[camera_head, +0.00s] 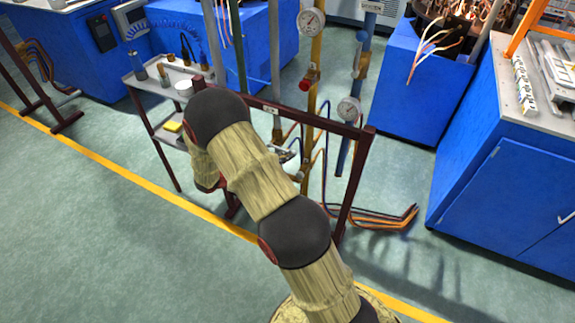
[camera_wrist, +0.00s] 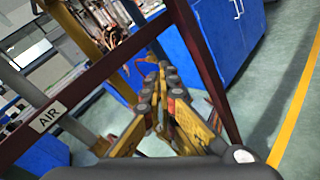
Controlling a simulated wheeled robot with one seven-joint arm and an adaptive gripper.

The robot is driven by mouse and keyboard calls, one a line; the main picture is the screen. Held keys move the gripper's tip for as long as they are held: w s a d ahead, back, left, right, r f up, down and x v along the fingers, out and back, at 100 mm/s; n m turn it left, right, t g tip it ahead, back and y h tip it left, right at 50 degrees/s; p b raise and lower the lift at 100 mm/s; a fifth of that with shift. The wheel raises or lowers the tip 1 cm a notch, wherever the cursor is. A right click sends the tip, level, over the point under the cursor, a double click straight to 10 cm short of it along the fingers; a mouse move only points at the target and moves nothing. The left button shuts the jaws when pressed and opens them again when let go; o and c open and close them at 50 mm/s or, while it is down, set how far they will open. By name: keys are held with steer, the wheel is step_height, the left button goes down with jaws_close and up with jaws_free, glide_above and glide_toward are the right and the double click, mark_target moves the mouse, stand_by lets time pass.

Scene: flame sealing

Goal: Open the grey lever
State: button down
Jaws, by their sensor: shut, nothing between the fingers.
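The grey pipe (camera_head: 275,60) comes down behind the dark red frame, next to the AIR label (camera_head: 271,110), which also shows in the wrist view (camera_wrist: 47,117). I cannot make out the grey lever clearly; a small pale grey part (camera_head: 287,155) near the pipe's lower end is partly hidden by my arm. My gripper (camera_wrist: 162,75) is in the wrist view, with yellow and dark fingers shut and nothing between them. It points past the frame's crossbar. In the head view my arm hides most of it.
The dark red frame (camera_head: 355,185) stands close around my arm. A yellow pipe (camera_head: 316,60) with a gauge (camera_head: 311,21) and red knob (camera_head: 303,85) is beside it. A grey cart (camera_head: 150,118) stands left. Hoses (camera_head: 385,217) lie on the floor; the front floor is clear.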

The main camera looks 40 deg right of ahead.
steer(key=w+a+f+n+t+h, duration=0.1)
steer(key=f+n+t, duration=0.5)
steer(key=f, duration=0.6)
steer(key=w+a+f+n+t+h, duration=0.1)
steer(key=w+f+n+t, duration=0.3)
steer(key=f, duration=0.9)
steer(key=shift+n+t+h+p, duration=0.35)
steer(key=shift+n+t+h, duration=0.55)
steer(key=shift+t, duration=0.2)
steer(key=shift+d, duration=0.1)
steer(key=r+b+x, duration=0.2)
steer(key=x, duration=1)
steer(key=shift+r, duration=0.35)
steer(key=shift+s, duration=0.1)
steer(key=shift+r+b, duration=0.1)
steer(key=shift+b, duration=0.2)
